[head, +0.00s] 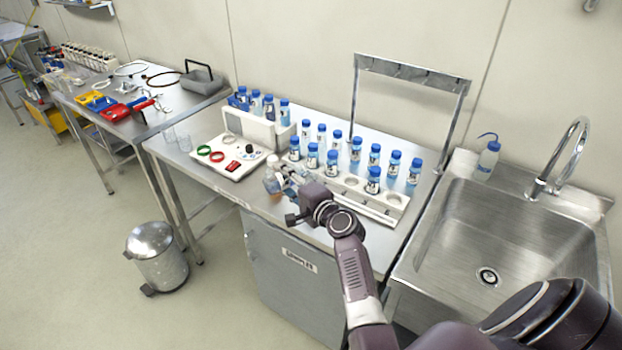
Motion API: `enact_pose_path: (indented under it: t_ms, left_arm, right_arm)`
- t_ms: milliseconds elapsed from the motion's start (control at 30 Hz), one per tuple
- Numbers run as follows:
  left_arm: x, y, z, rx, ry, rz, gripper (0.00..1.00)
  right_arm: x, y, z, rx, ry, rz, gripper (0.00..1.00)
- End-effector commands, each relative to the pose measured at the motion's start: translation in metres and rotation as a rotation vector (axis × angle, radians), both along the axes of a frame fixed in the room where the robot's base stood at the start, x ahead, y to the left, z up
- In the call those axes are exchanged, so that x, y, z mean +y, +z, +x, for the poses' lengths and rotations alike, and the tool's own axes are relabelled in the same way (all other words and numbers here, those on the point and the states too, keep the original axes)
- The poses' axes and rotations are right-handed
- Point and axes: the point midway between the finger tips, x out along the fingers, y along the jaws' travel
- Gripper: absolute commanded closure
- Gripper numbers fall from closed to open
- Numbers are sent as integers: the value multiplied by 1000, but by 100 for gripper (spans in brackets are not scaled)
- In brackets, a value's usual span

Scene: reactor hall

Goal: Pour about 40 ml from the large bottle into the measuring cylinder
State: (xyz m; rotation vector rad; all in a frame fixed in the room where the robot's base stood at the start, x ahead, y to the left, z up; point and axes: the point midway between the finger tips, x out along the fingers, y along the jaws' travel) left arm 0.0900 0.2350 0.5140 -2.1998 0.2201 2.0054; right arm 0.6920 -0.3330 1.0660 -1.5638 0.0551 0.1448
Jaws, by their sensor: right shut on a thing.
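My right gripper (288,177) reaches over the front of the steel table, its arm coming in from the lower right. It is shut on a small, pale, clear vessel (271,183), which shows at the fingertips. I take it for the bottle, but its shape and contents are too small and partly covered to tell. No measuring cylinder can be made out for certain. Two clear glass vessels (184,142) stand at the table's left end, apart from the gripper. My left gripper is not in view.
Several blue-capped bottles (355,155) stand in a white rack (396,199) right of the gripper. A white tray (222,166) with coloured rings lies left. A white box (262,128) with blue-capped bottles stands behind. A sink (450,240) is at right, a bin (157,257) on the floor.

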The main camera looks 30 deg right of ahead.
Motion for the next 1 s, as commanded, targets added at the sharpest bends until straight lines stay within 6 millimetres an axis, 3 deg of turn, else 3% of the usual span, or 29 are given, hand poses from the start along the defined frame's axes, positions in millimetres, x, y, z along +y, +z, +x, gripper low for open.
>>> enact_pose_path:
  t_ms: [33, 100, 233, 500, 1000]
  left_arm:
    - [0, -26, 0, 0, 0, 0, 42]
    - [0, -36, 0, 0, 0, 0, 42]
    - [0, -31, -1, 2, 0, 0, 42]
    - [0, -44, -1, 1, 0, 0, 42]
    - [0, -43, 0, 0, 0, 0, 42]
  right_arm:
    - [3, -23, -1, -4, 1, -78, 89]
    - [3, -28, -1, -10, 1, -174, 89]
    - [2, -17, -1, -15, -1, -264, 89]
    - [-1, -23, -1, -22, -1, -389, 89]
    - [-1, -21, -1, -24, -2, -402, 89]
